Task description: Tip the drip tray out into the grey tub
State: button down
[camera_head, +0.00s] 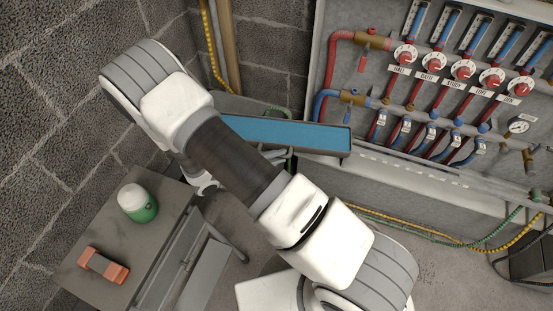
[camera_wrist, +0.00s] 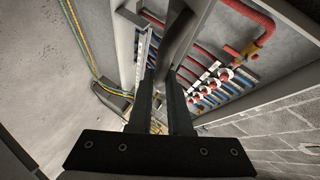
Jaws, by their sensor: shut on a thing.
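The drip tray (camera_head: 300,134) is a long, shallow tray with a dark grey rim and a blue inside, in front of the pipe cabinet in the head view. It looks slightly tilted in the picture, and my arm crosses in front of its left part. In the wrist view my gripper (camera_wrist: 164,78) is shut on a dark grey piece (camera_wrist: 180,35) that extends away from the fingers, seemingly the tray seen edge-on. My gripper is hidden behind my arm in the head view.
A grey side table (camera_head: 165,222) at lower left holds a white and green container (camera_head: 138,202) and an orange-red tool (camera_head: 103,266). The cabinet (camera_head: 420,170) with red and blue pipes stands at right. Yellow and green hoses (camera_head: 440,236) run along its base.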

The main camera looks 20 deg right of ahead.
aim_at(289, 136)
jog(key=shift+w+r, duration=0.1)
jog(key=shift+w, duration=0.1)
jog(key=shift+w+d+f+b, duration=0.4)
jog(key=shift+w+d+b, duration=0.35)
jog(key=shift+w, duration=0.2)
jog(key=shift+w+d+f+b, duration=0.4)
jog(key=shift+w+d+b, duration=0.3)
jog(key=shift+w+b, duration=0.25)
jog(key=shift+w+d+f+b, duration=0.4)
jog(key=shift+w+d+b, duration=0.3)
jog(key=shift+w, duration=0.3)
jog(key=shift+w+d+f+b, duration=0.15)
jog(key=shift+w+d+b, duration=0.25)
jog(key=shift+w, duration=0.15)
jog(key=shift+w+d+f+b, duration=0.15)
jog(key=shift+w+d+b, duration=0.2)
jog(key=shift+w, duration=0.15)
jog(key=shift+r, duration=0.15)
jog(key=shift+r+h+p, duration=0.1)
jog(key=shift+h+p, duration=0.3)
jog(key=shift+p, duration=0.05)
jog(key=shift+n, duration=0.3)
jog(key=shift+r+h, duration=0.2)
jog(key=shift+h, duration=0.2)
jog(key=shift+p, duration=0.3)
